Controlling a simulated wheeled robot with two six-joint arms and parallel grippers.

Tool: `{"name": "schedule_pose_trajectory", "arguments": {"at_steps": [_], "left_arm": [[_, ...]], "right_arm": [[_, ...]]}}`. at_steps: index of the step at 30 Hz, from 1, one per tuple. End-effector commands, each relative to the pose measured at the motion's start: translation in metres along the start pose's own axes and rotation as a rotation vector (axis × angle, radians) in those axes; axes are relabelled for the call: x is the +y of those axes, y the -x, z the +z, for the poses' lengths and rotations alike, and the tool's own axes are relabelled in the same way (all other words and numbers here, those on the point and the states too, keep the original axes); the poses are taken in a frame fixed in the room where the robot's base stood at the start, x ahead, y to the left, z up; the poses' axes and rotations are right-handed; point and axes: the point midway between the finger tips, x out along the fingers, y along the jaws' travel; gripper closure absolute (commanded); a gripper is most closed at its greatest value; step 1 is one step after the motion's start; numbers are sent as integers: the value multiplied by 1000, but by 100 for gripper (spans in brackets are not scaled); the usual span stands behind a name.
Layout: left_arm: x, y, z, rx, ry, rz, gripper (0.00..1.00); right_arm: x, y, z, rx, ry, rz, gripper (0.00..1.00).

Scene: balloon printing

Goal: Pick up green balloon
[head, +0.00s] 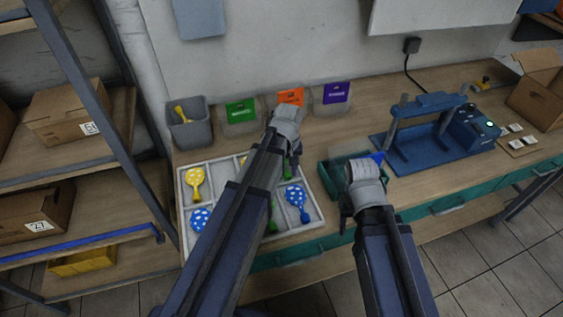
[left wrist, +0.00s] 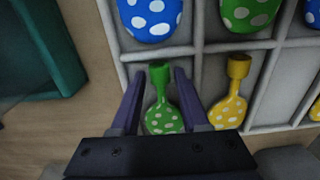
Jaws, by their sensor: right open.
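The white divided tray (head: 318,217) holds spotted balloons. In the left wrist view, the green balloon (left wrist: 164,117) with white dots lies in a tray compartment, its neck between the fingers of my left gripper (left wrist: 160,84). The fingers stand apart on both sides of the neck, with gaps showing. The lower part of this balloon is hidden by the gripper body. Another green balloon (left wrist: 251,12) is in the other row. My right gripper (head: 346,210) is open, in front of the dark green bin.
Yellow (head: 196,183) and blue (head: 297,198) balloons lie in other compartments. The dark green bin (head: 330,175) stands right of the tray. A grey bin (head: 188,130) and coloured packets stand behind. A blue machine (head: 405,158) is further right. Shelving stands at left.

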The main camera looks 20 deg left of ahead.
Motion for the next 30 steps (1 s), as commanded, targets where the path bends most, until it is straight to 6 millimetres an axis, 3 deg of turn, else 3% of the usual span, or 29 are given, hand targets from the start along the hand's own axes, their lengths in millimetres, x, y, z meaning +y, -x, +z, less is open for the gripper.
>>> {"name": "schedule_pose_trajectory", "arguments": {"at_steps": [1, 11, 23, 30], "left_arm": [[0, 0, 0, 0, 0, 0, 62], [0, 0, 0, 0, 0, 0, 99], [0, 5, 0, 0, 0, 0, 100], [0, 29, 0, 0, 0, 0, 100]], "right_arm": [[0, 0, 0, 0, 0, 0, 50], [0, 0, 0, 0, 0, 0, 50], [0, 5, 0, 0, 0, 0, 50], [3, 29, 2, 0, 0, 0, 50]]}}
